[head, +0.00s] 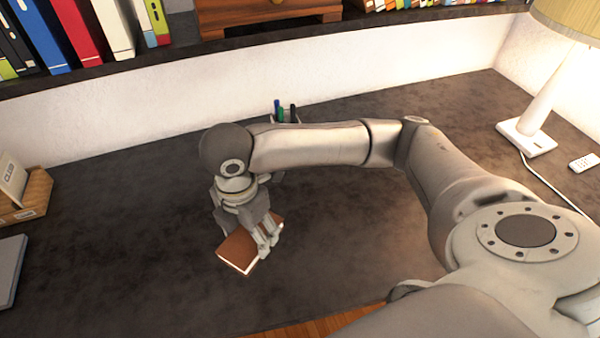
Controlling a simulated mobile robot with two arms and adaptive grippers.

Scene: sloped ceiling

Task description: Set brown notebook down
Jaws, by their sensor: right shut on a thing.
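The brown notebook (237,250) is in the middle of the head view, low over or on the dark desk (130,240). It has a brown cover and pale page edges. My right gripper (267,245) is shut on its right side. The fingers and wrist hide part of the notebook. I cannot tell whether its underside touches the desk. My left gripper is not in view.
A pen holder (287,117) stands behind my right arm. A wooden tray (35,195) and a grey flat object (10,268) are at the left. A lamp (535,115) and a remote (583,162) are at the right. Desk left of the notebook is clear.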

